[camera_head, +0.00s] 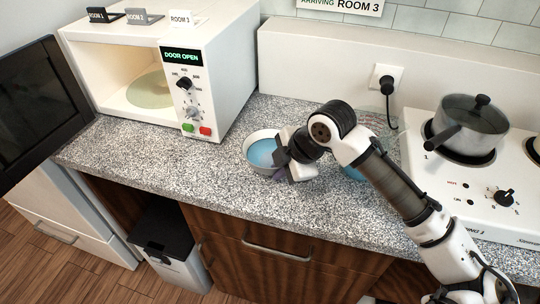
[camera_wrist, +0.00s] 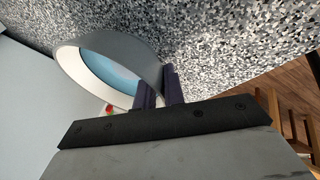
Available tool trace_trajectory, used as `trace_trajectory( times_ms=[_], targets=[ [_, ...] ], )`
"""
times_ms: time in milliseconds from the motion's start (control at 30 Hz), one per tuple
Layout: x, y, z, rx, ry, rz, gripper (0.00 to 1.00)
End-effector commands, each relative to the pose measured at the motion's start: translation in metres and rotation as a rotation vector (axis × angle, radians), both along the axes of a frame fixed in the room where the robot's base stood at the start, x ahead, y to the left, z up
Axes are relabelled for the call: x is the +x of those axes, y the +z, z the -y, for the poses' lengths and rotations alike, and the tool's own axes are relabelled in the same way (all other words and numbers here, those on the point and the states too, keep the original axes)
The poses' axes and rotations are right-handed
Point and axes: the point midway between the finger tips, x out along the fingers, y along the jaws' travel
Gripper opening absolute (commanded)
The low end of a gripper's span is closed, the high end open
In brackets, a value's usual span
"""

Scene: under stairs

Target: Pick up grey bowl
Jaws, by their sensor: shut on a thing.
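A grey-white bowl with a blue inside (camera_head: 262,153) sits on the speckled counter in front of the microwave. It also shows in the wrist view (camera_wrist: 75,65), where its rim reaches the fingers. My gripper (camera_head: 281,165) is at the bowl's right side in the head view. In the wrist view the two dark fingers (camera_wrist: 161,88) are close together at the bowl's wall, shut on it. The part of the wall between the fingers is hidden. Whether the bowl is clear of the counter cannot be told.
The microwave (camera_head: 215,65) stands open at the left, its dark door (camera_head: 40,105) swung out. A pot (camera_head: 468,128) sits on the stove (camera_head: 470,195) at the right. Another blue item (camera_head: 352,173) is partly hidden behind my arm. The counter's front left (camera_head: 170,165) is clear.

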Motion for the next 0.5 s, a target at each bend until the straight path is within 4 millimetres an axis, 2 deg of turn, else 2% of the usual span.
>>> trace_trajectory(
  times_ms=[500],
  targets=[
    [0.001, 0.007, 0.0002, 0.001, -0.001, 0.005, 0.0]
  ],
)
